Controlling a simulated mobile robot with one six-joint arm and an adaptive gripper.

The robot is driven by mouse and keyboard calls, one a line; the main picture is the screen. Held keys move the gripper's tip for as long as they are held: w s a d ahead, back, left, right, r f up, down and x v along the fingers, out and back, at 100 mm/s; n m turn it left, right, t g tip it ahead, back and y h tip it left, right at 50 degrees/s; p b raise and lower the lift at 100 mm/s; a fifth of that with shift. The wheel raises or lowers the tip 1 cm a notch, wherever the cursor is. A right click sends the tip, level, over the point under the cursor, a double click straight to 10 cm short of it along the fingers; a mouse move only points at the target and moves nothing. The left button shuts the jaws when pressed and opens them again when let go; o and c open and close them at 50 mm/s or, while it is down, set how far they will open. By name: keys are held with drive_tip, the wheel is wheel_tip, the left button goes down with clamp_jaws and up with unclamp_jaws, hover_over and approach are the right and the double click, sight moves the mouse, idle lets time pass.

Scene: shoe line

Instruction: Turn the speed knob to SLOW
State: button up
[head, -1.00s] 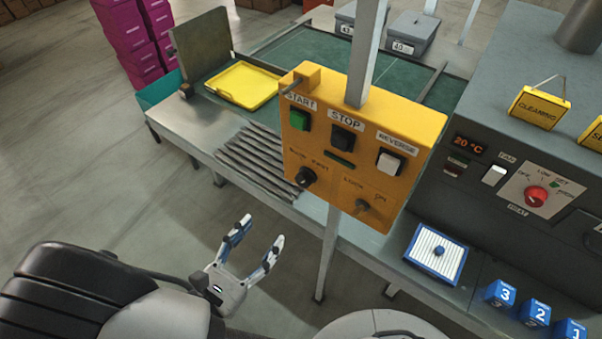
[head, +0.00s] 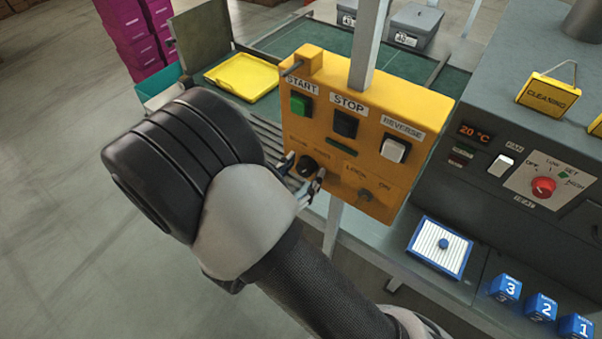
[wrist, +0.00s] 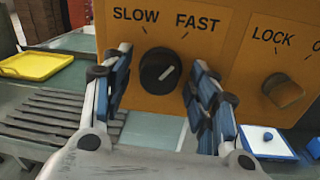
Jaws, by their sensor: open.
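The black speed knob (wrist: 160,72) is on the lower left of the yellow control box (head: 375,95), below the words SLOW and FAST. Its pale pointer line tilts up to the right, toward FAST. My gripper (wrist: 160,88) is open, with one finger on each side of the knob in the wrist view; I cannot tell whether either finger touches it. In the head view the knob (head: 307,166) shows between the fingertips of my gripper (head: 308,175), which is partly hidden behind my wrist.
The LOCK knob (wrist: 284,91) is just right of my gripper. START (head: 301,105), STOP (head: 345,123) and REVERSE (head: 395,149) buttons sit above. A grey post (head: 368,45) carries the box. A yellow tray (head: 243,77) lies at left behind. The oven's red knob (head: 543,187) is at right.

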drive_tip(key=shift+c, duration=0.4)
drive_tip(key=c, duration=1)
drive_tip(key=shift+r+p, duration=0.1)
drive_tip(key=shift+p, duration=0.2)
drive_tip(key=n+p, duration=0.3)
drive_tip(key=shift+r, duration=0.15)
drive_tip(key=n+p, duration=0.4)
drive_tip(key=shift+g, duration=0.4)
drive_tip(key=n+p, duration=0.3)
drive_tip(key=shift+n, duration=0.3)
drive_tip(key=shift+n+p, duration=0.95)
drive_tip(key=shift+n, duration=0.45)
